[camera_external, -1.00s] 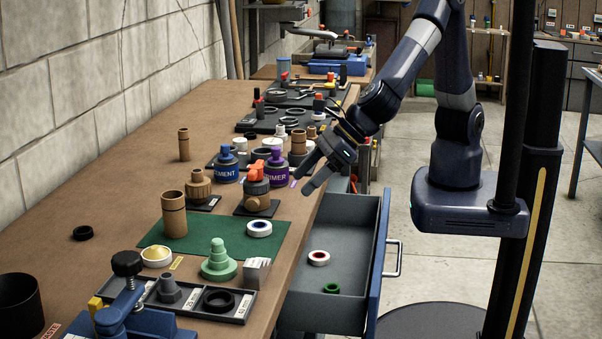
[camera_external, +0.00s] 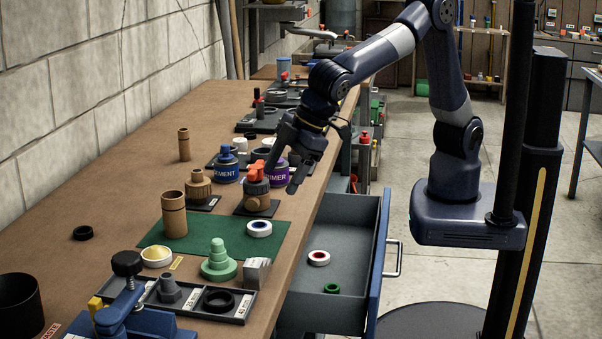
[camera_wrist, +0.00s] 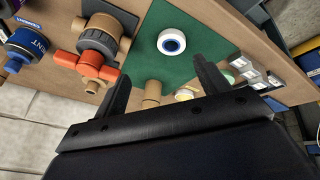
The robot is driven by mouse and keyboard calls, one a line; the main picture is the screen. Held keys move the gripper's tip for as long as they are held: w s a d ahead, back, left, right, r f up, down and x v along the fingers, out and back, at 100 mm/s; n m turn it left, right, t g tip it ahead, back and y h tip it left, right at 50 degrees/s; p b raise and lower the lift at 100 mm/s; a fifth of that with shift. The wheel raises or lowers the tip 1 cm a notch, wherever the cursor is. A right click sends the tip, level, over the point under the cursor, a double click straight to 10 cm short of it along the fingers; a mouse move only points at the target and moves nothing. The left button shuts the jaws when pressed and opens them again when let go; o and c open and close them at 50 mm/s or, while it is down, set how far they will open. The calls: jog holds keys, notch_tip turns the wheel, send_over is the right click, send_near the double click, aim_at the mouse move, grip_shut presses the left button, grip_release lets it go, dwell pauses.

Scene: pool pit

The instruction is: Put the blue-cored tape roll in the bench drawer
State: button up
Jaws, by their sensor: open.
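The blue-cored tape roll (camera_external: 259,228) is a white ring lying flat on the green mat (camera_external: 226,246) near the bench's front edge. It also shows in the wrist view (camera_wrist: 171,42), beyond my fingertips. My gripper (camera_external: 282,176) is open and empty, above the bench by the orange-handled valve, behind and apart from the tape roll. In the wrist view its two fingers (camera_wrist: 163,80) stand wide apart. The bench drawer (camera_external: 318,308) is pulled open below the bench's front edge. A red-cored roll (camera_external: 318,258) and a green-cored roll (camera_external: 331,288) lie inside it.
An orange-handled valve (camera_external: 257,192) stands close below my gripper, with blue and purple cans behind it. The drawer's middle floor has free room.

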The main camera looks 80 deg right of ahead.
jog(key=f+m, duration=0.1)
jog(key=w+a+f+m, duration=0.1)
jog(key=f+m, duration=0.1)
jog(key=w+f+m+g, duration=0.1)
jog(key=shift+a+f+m, duration=0.3)
jog(key=shift+f+m, duration=0.1)
jog(key=shift+a+p+x, duration=0.2)
jog(key=shift+x, duration=1.1)
jog(key=shift+a+p+x, duration=0.15)
jog(key=shift+a+x, duration=0.05)
jog(key=shift+x, duration=1.05)
jog(key=c, duration=1.1)
